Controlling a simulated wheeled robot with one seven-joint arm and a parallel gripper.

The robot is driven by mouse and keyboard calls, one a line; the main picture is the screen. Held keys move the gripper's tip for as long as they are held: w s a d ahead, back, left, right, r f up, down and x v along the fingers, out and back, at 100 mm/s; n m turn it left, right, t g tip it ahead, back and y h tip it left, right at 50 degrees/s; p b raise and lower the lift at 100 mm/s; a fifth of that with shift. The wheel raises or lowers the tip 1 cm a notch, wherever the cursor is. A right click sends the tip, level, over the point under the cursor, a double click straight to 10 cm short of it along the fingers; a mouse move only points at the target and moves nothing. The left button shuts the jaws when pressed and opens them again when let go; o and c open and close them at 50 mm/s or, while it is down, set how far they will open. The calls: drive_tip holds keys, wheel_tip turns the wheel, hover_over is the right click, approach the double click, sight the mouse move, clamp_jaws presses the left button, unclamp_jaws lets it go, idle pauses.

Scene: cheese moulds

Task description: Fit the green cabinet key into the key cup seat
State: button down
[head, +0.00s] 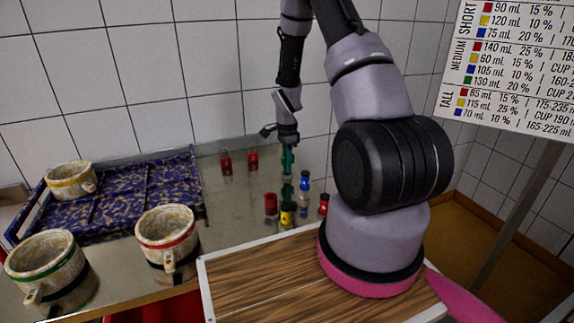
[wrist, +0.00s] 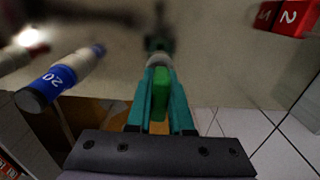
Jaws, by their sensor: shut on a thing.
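My gripper (head: 287,158) points down over the metal table, to the right of the mottled blue tray. In the wrist view its teal fingers (wrist: 160,98) are shut on the green cabinet key (wrist: 160,85), whose bright green body shows between them. A pale rounded end (wrist: 159,61) shows at the fingertips. A dark green blurred shape lies beyond the tips; I cannot tell whether it is a reflection in the shiny table. In the head view the key is too small to separate from the fingers. I cannot make out the key cup seat in either view.
A blue-and-white bottle marked 20 (wrist: 38,92) stands close by; the head view shows it too (head: 305,181). Red pieces (head: 226,163), a yellow piece (head: 287,214) and several others stand around. Banded moulds (head: 167,240) and the tray (head: 120,200) are at left. A wooden board (head: 270,285) is in front.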

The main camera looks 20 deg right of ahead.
drive_tip(key=shift+f, duration=0.1)
drive_tip(key=c, duration=0.8)
unclamp_jaws()
